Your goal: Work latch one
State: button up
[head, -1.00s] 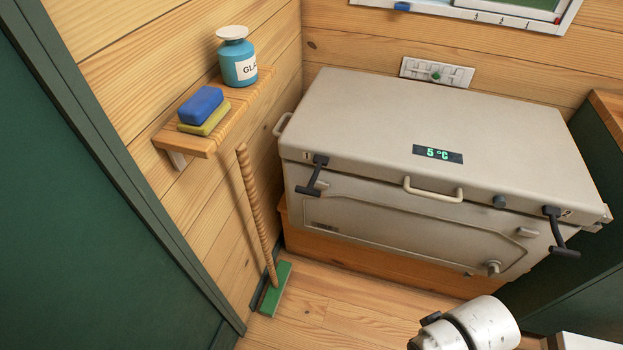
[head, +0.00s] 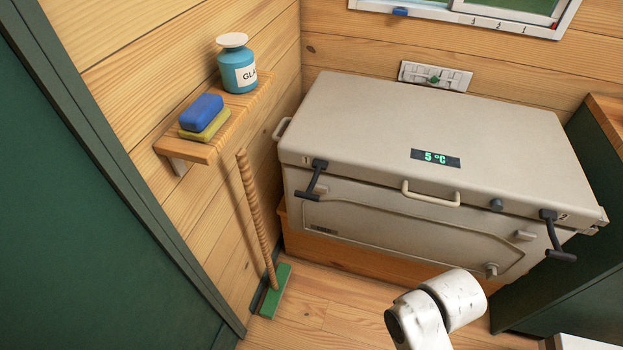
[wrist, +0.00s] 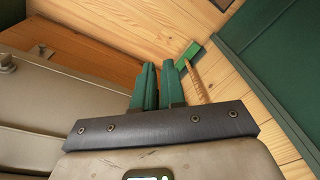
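Latch one (head: 314,180) is the dark latch beside the "1" mark at the left of the cooler's front. Its handle hangs down and out from the lid edge. The cooler (head: 400,110) is beige with its lid down, and also shows at the left of the wrist view (wrist: 40,105). My gripper (wrist: 159,66) shows two green fingers with a narrow gap and nothing between them. It is out of the head view, where only my white arm shows, low in front of the cooler. I cannot make out latch one in the wrist view.
A second latch (head: 555,236) is at the cooler's right. A lid handle (head: 431,195) is between them. A broom (head: 262,235) leans against the left wall under a shelf (head: 215,140) with a bottle and sponges. Green cabinets flank both sides. The floor before the cooler is partly clear.

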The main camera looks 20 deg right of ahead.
jog(key=w+a+r, duration=0.1)
jog(key=w, duration=0.2)
jog(key=w+r+n+p, duration=0.1)
jog(key=w, duration=0.2)
jog(key=w+a+r+n+y, duration=0.1)
jog(key=w, duration=0.2)
jog(key=shift+a+r, duration=0.1)
jog(key=shift+a, duration=0.2)
grip_shut()
jog(key=w+r+n+y+p, duration=0.2)
jog(key=w+r+n+p, duration=0.5)
jog(key=w+r, duration=1.6)
jog(key=b, duration=0.2)
send_over(307, 193)
jog(key=d, duration=0.2)
notch_tip(307, 193, down, 12)
jog(key=shift+a+f+n, duration=0.2)
jog(key=shift+a+f, duration=0.05)
jog(key=shift+f, duration=0.3)
jog(key=shift+a+f+n, duration=0.2)
jog(key=shift+f, duration=0.3)
jog(key=shift+f, duration=0.1)
